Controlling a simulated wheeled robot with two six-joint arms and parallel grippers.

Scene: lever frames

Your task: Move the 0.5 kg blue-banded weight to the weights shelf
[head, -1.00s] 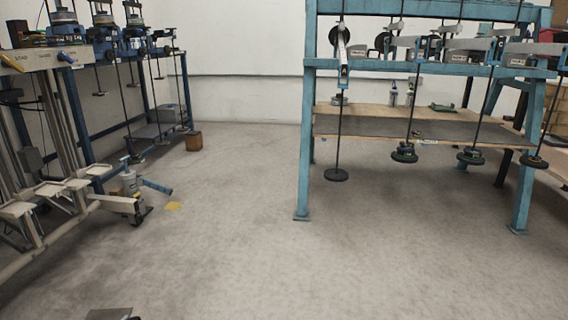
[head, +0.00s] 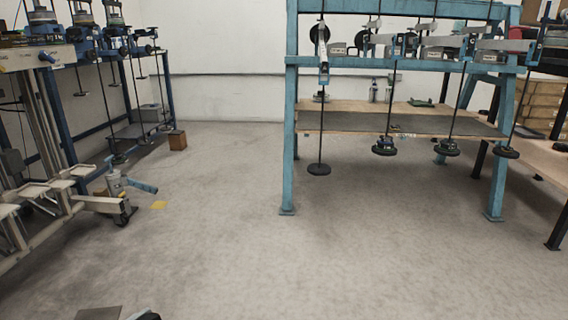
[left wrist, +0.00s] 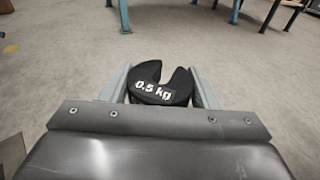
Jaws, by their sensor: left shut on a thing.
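A black slotted weight (left wrist: 161,84) labelled "0.5 kg" is between the two grey fingers of my left gripper (left wrist: 162,90) in the left wrist view. The gripper is shut on it, and the slot faces away from my wrist. No blue band shows on the visible side. In the head view only a small dark tip, perhaps of this gripper or weight, shows at the bottom edge left of centre. No weights shelf can be made out for certain. My right gripper is in neither view.
A teal lever frame (head: 291,140) stands ahead right, with hanging weights (head: 319,169) and a wooden shelf (head: 345,106). A blue frame with a pale metal base (head: 95,203) stands left. A small brown block (head: 177,140) is near the back wall. The middle floor (head: 240,230) is clear.

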